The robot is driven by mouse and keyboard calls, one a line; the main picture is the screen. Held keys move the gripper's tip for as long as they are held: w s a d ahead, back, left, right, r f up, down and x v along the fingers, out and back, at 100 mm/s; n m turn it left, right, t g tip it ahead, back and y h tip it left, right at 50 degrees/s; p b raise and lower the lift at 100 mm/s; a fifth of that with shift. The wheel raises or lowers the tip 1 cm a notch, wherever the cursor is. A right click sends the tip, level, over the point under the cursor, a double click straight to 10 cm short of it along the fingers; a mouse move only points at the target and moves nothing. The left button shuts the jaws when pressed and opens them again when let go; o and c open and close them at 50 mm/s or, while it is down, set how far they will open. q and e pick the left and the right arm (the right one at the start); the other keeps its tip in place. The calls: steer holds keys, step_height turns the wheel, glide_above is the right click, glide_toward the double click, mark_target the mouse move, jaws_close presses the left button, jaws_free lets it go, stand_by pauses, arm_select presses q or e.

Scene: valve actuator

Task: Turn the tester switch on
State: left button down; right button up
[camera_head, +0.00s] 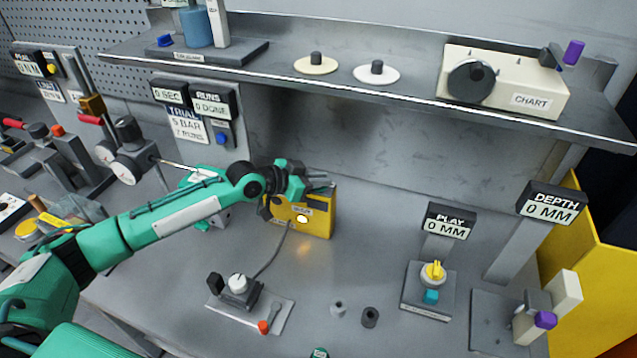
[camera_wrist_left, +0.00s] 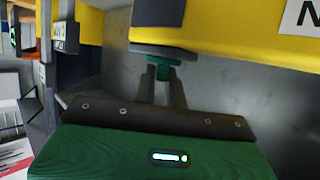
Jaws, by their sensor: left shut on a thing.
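The yellow tester box (camera_head: 322,222) stands on the bench at the centre of the head view, with a small label and a bright round lamp (camera_head: 302,219) on its front. My left gripper (camera_head: 318,186) is at the top of the box. In the left wrist view its fingers (camera_wrist_left: 163,88) are shut on a small green part (camera_wrist_left: 163,71), which appears to be the tester switch, beside a dark grey plate (camera_wrist_left: 163,51) on the yellow body (camera_wrist_left: 225,38). The fingers partly hide the switch, and its exact position is unclear.
A cable runs from the box to a grey unit with a white knob (camera_head: 237,284). Two small cylinders (camera_head: 370,317) and a yellow-knobbed PLAY stand (camera_head: 432,273) are to the right. A shelf (camera_head: 420,97) hangs above. Valve fixtures (camera_head: 130,150) crowd the left.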

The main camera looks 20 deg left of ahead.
arm_select(q)
steer(key=shift+r, duration=0.15)
steer(key=c, duration=1.5)
jaws_free()
steer(key=shift+o, duration=0.2)
steer(key=shift+s+a, duration=0.15)
steer(key=b+v, duration=0.5)
steer(key=v, duration=0.8)
steer(key=shift+a, duration=0.15)
steer(key=shift+s, duration=0.1)
